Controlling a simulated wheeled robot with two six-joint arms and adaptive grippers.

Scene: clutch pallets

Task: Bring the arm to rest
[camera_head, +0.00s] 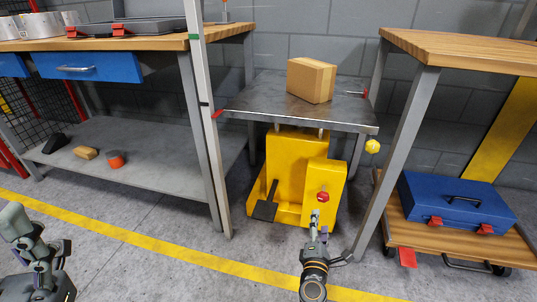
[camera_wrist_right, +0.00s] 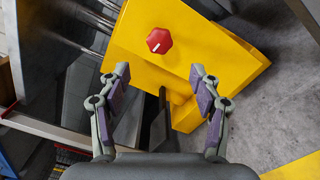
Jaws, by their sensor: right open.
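My right gripper (camera_head: 317,224) reaches in from the bottom of the head view, in front of the yellow lift unit (camera_head: 288,172). In the right wrist view my right gripper (camera_wrist_right: 160,82) is open, with nothing between its fingers. The red knob (camera_wrist_right: 160,40) on the yellow unit lies beyond the fingertips, apart from them. The knob also shows in the head view (camera_head: 322,196), just above the gripper. My left gripper (camera_head: 50,252) is at the lower left, over the floor; its finger opening is unclear.
A cardboard box (camera_head: 311,80) sits on the metal lift table (camera_head: 255,101). Workbenches stand on both sides; the right bench's leg (camera_head: 395,165) is close to my right arm. Floor is open in front.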

